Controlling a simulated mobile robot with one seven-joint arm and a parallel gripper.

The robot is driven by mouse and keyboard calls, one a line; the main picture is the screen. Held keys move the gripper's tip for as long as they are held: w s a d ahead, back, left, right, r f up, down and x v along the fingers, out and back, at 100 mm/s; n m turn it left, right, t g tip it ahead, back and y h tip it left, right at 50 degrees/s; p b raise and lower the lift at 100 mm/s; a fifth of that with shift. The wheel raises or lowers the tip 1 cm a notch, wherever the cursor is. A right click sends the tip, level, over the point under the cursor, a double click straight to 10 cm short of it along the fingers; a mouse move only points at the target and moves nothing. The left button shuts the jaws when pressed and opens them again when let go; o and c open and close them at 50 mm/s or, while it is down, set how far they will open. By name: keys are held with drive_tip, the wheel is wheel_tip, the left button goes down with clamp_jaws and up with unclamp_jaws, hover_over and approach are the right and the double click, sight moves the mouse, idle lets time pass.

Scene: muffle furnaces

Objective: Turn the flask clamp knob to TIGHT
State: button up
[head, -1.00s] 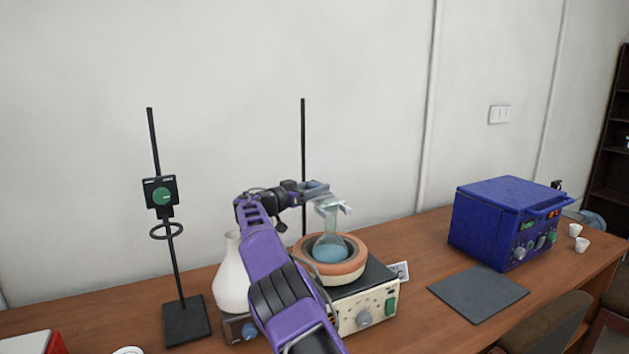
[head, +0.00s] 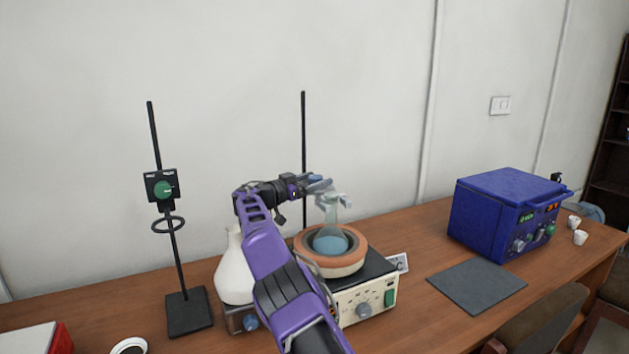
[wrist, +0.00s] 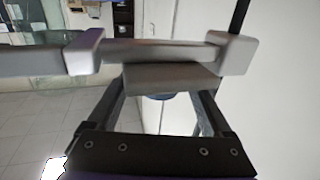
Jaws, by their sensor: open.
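A round flask (head: 329,240) with blue liquid sits in a terracotta-coloured heating bowl (head: 345,266). A pale grey clamp (head: 333,201) is at its neck, in front of a thin black rod. My gripper (head: 319,184) is open right beside the clamp, just above and left of the flask's neck. In the wrist view, grey bar-like parts (wrist: 170,79) lie across and between my fingers; I cannot tell whether they touch. No knob on this clamp can be made out. A green knob (head: 164,190) on a black box is on the left stand, away from my gripper; its labels are unreadable.
A white flask (head: 234,275) stands left of the cream control unit (head: 364,303), close under my arm. The left stand's black base (head: 188,313) is on the bench. A blue furnace (head: 500,220) and a dark mat (head: 477,286) are at right. The wall is close behind.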

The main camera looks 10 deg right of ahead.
drive_tip(key=shift+a, duration=0.1)
drive_tip(key=b+v, duration=0.2)
drive_tip(key=v, duration=0.5)
drive_tip(key=shift+s+a, duration=0.1)
drive_tip(key=shift+a, duration=0.05)
drive_tip(key=shift+r, duration=0.1)
drive_tip(key=n+t+y+b, duration=0.1)
drive_tip(key=n+t+y, duration=0.3)
drive_tip(key=t+y, duration=0.1)
approach(310, 181)
drive_tip(key=p+x, duration=0.1)
drive_tip(key=x, duration=0.5)
drive_tip(key=p+x, duration=0.2)
drive_tip(key=x, duration=0.4)
drive_tip(key=shift+s+d, duration=0.2)
drive_tip(key=shift+d, duration=0.15)
